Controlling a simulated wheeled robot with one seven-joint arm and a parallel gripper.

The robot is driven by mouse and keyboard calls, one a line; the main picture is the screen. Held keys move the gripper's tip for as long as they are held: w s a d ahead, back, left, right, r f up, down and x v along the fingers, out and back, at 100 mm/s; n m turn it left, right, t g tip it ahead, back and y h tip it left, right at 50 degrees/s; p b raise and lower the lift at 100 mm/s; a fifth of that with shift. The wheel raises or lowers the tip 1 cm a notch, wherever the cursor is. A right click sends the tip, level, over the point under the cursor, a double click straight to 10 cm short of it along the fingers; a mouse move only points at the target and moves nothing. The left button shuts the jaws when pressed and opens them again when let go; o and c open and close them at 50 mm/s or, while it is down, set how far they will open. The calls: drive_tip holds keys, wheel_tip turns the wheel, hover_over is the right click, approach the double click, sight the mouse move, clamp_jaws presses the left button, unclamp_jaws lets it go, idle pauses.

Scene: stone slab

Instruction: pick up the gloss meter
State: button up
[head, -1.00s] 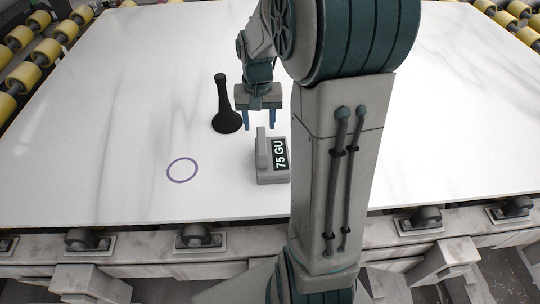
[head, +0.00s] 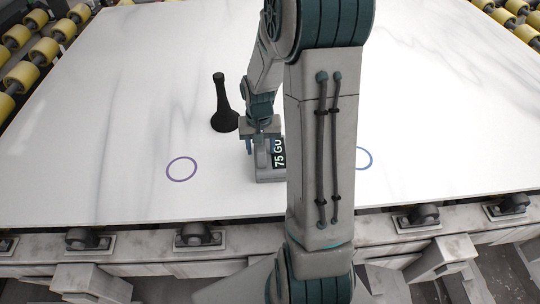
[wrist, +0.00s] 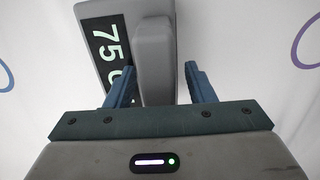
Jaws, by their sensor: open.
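The gloss meter (head: 268,173) is a grey box with a raised grey handle and a dark display reading "75 GU". It stands on the white slab left of my arm in the head view, partly hidden by my gripper. In the wrist view the gloss meter (wrist: 155,52) lies ahead, its handle extending between the blue fingers. My gripper (wrist: 160,85) is open, with one finger on each side of the handle; a gap shows on the right side. In the head view my gripper (head: 262,146) is down at the meter's handle.
A purple ring (head: 181,169) is marked on the slab (head: 100,150) to the left, and a blue ring (head: 364,159) shows right of my arm. Yellow rollers (head: 18,78) line the slab's far left.

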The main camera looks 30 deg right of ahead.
drive_tip(key=shift+c, duration=0.3)
clamp_jaws()
drive_tip(key=shift+r, duration=0.1)
